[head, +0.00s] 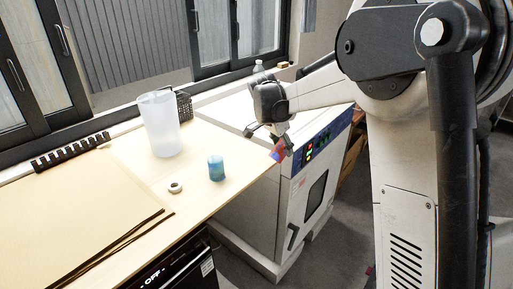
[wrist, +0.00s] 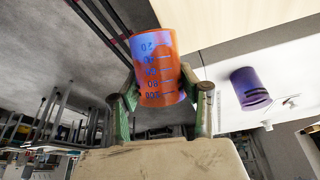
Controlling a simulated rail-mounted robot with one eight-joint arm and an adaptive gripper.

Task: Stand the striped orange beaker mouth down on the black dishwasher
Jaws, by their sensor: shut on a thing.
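My gripper (head: 272,133) is shut on the striped orange beaker (head: 279,153), which has blue-violet parts. In the head view the beaker is small and tilted, held in the air in front of the white oven. In the wrist view the beaker (wrist: 158,68) sits between the two green-sided fingers of my gripper (wrist: 163,98), with blue scale marks on its wall. I cannot tell which way its mouth points.
A black rack (head: 71,152) lies near the window. The white oven (head: 305,180) stands right of the counter. A purple cup (wrist: 250,88) shows in the wrist view.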

